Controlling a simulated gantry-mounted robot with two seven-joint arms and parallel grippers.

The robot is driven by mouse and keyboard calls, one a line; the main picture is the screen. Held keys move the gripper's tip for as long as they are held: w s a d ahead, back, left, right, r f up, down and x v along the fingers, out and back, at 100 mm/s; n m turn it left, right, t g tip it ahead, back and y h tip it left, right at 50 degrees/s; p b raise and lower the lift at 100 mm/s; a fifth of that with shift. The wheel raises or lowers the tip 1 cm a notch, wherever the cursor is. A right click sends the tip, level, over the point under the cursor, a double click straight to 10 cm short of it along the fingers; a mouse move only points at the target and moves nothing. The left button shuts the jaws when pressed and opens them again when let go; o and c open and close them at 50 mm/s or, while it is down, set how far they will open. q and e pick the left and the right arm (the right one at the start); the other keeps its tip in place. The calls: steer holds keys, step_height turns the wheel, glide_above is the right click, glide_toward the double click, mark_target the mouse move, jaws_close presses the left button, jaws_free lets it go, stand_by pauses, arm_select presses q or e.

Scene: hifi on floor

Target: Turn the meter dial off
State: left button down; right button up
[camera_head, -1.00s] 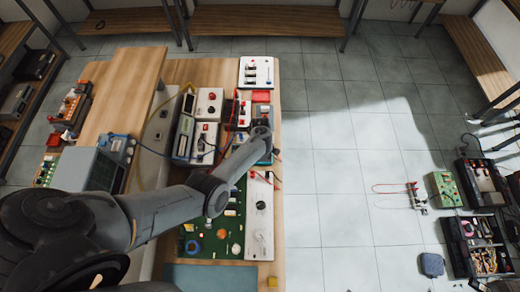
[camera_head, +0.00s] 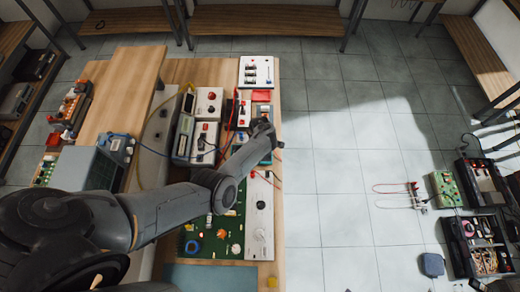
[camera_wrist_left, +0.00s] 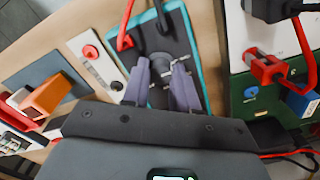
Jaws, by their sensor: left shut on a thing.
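The meter (camera_wrist_left: 203,62) is a dark grey block with a teal edge, seen close up in the left wrist view. Red and black leads are plugged in at its far end. My left gripper (camera_wrist_left: 161,83) is over its face, with its two purple-grey fingers shut on the dark meter dial (camera_wrist_left: 158,97). The fingers hide much of the dial, so I cannot tell its setting. In the head view the meter (camera_head: 266,157) is mostly hidden under my left wrist near the bench's right edge. My right gripper is not in view.
A green circuit board (camera_head: 215,238) and a white panel (camera_head: 260,225) lie in front of the meter on the wooden bench (camera_head: 212,72). White switch boxes (camera_head: 205,135) stand left of it. Open tiled floor (camera_head: 350,180) lies to the right.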

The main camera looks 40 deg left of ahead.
arm_select(q)
steer(key=c, duration=0.9)
jaws_free()
steer(key=shift+o, duration=0.2)
steer(key=shift+r, duration=0.1)
step_height(320, 180, up, 11)
steer(key=p, duration=0.3)
steer(key=shift+f+p, duration=0.2)
steer(key=shift+p, duration=0.15)
steer(key=shift+a, duration=0.15)
